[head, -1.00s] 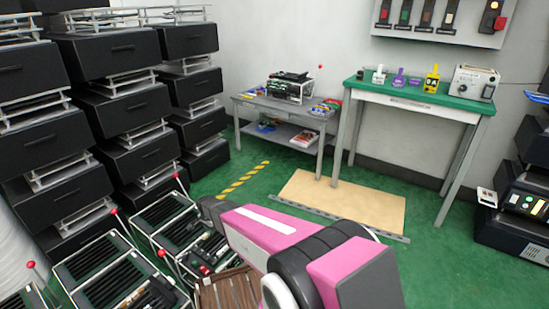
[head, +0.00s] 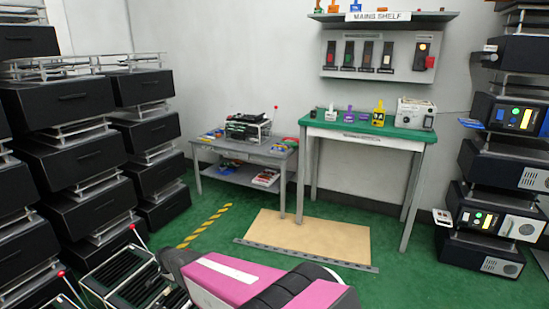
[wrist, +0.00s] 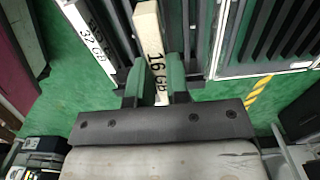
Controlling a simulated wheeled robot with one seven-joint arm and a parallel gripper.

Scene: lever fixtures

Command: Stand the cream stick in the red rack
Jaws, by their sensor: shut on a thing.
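The cream stick (wrist: 148,35), marked "16 GB", is between the two green fingers of my gripper (wrist: 155,80) in the wrist view. My gripper is shut on it, and the stick runs up past the fingers to the top of the picture. In the head view my pink arm reaches in from the bottom, and the fingertips and stick cannot be made out. I cannot pick out the red rack for sure in either view. A dark red surface (wrist: 22,65) shows at the left of the wrist view, but I cannot tell what it is.
Black slotted racks (head: 120,272) with red-knobbed levers stand at lower left, beside stacked black drawer units (head: 75,150). A grey table (head: 240,155), a green-topped table (head: 365,128) and a tan mat (head: 310,238) are farther back. A white strip marked "32 GB" (wrist: 88,38) lies left of the stick.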

